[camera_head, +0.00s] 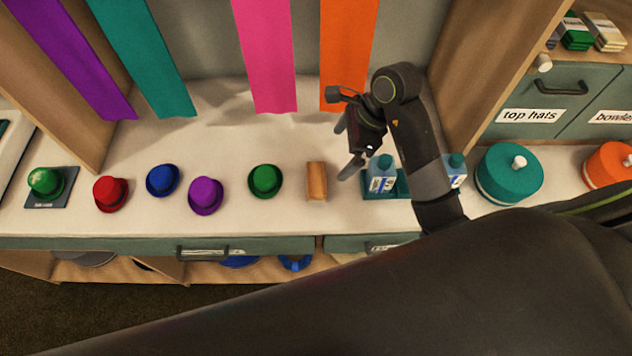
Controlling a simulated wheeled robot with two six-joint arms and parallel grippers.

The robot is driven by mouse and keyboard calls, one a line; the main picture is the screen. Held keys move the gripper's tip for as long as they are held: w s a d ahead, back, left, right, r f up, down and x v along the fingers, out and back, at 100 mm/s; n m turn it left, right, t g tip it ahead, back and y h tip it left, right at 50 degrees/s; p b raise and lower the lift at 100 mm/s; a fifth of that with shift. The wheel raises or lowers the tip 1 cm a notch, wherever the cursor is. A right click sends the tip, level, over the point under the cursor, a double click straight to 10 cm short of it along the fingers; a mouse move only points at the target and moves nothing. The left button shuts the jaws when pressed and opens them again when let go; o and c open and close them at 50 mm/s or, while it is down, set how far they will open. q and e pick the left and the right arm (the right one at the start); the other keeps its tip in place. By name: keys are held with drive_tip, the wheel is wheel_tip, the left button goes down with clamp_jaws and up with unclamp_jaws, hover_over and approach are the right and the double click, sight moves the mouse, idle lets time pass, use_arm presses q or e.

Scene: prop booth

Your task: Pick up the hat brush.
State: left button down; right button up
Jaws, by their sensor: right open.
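The hat brush (316,181), a small block with a tan-orange wooden look, lies on the pale counter, right of the green hat. My right gripper (346,150) is open and empty, just right of and above the brush in the picture. Its fingers are apart from the brush, and its height above the counter is hard to judge. My left gripper is not in view.
Red (111,195), blue (162,180), purple (205,195) and green (265,181) hats stand in a row to the left. A teal round box (509,174) is further right. The counter behind the hats is clear.

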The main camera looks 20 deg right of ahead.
drive_tip(key=b, duration=0.4)
approach(317, 178)
wheel_tip(317, 178, down, 3)
drive_tip(key=shift+w+a+f, duration=0.15)
drive_tip(key=shift+a+f, duration=0.55)
drive_tip(key=shift+a, duration=0.1)
drive_tip(key=shift+p+x, duration=0.8)
drive_tip(key=shift+x, duration=1.55)
drive_tip(key=shift+w+a+f, duration=0.2)
drive_tip(key=shift+a+f, duration=0.05)
drive_tip(key=shift+f, duration=0.3)
drive_tip(key=shift+c, duration=0.4)
